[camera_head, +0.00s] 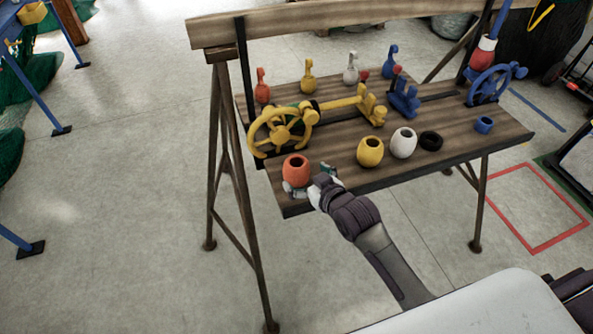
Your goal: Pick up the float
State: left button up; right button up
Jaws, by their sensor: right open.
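An orange barrel-shaped float (296,168) with a dark hole on top stands upright at the front left of the wooden bench. A yellow float (370,151) and a white float (403,142) of like shape stand to its right. My right gripper (308,181) is open at the front of the orange float, with one fingertip at its lower left and the other to its right. I cannot tell whether the fingers touch it. My left gripper is not in view.
The wooden bench (348,186) has trestle legs. A black ring (430,140) and a small blue ring (484,124) lie to the right. A yellow wheel device (283,130) stands close behind the orange float. Several small coloured shackles line the back.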

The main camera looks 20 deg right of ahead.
jog(key=x, duration=0.5)
jog(key=shift+s+a+f, duration=0.1)
jog(key=shift+s+f, duration=0.05)
jog(key=shift+f, duration=0.1)
jog(key=c, duration=1.2)
